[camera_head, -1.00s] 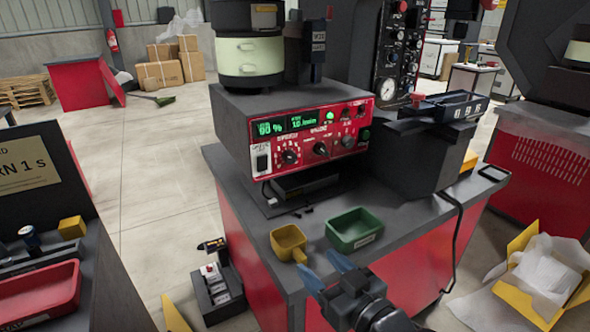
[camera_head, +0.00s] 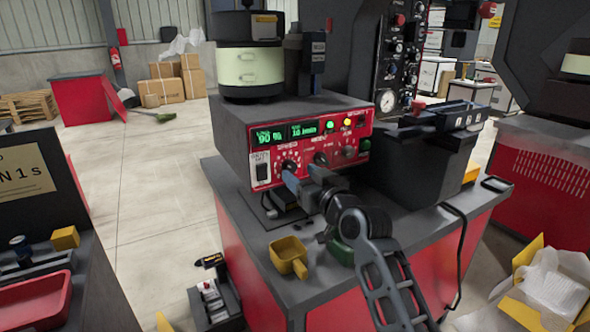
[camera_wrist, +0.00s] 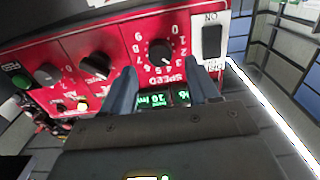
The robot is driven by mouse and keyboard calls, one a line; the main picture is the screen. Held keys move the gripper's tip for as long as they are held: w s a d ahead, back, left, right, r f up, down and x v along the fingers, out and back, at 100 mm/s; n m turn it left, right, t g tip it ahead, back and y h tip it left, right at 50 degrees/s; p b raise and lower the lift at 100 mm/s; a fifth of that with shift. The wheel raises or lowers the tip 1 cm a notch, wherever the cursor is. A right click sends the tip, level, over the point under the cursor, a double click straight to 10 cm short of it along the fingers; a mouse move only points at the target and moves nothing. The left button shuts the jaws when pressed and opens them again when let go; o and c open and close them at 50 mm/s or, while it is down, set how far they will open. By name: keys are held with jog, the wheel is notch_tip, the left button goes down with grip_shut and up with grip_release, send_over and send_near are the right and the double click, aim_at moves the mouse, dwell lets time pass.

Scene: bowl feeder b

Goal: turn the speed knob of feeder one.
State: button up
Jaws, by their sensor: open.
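The feeder's red control panel (camera_head: 265,173) is on the front of the grey box below the pale bowl drum (camera_head: 249,68). Its speed knob (camera_wrist: 160,52) is black with a white pointer line, ringed by printed numbers, and shows in the wrist view. My gripper (camera_head: 304,172) is in front of the panel in the head view. In the wrist view my gripper (camera_wrist: 161,68) is open, with one finger to each side below the knob. No contact with the knob is visible. The fingers and wrist hide part of the panel's lower edge in the head view.
A second black knob (camera_wrist: 95,65) sits beside the speed knob, and a black rocker switch (camera_wrist: 212,42) is on its other side. A yellow scoop (camera_head: 289,256) and a mostly hidden green tray (camera_head: 340,250) are on the table. A dark bin (camera_head: 425,165) stands right of the feeder.

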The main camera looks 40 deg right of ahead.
aim_at(292, 167)
jog(key=shift+x, duration=1.85)
jog(key=shift+c, duration=0.4)
jog(key=c, duration=1)
jog(key=shift+o, duration=0.2)
jog(key=shift+m+p, duration=0.3)
jog(key=m+p, duration=0.1)
jog(key=m, duration=0.2)
jog(key=shift+m+p, duration=0.55)
jog(key=shift+m, duration=0.55)
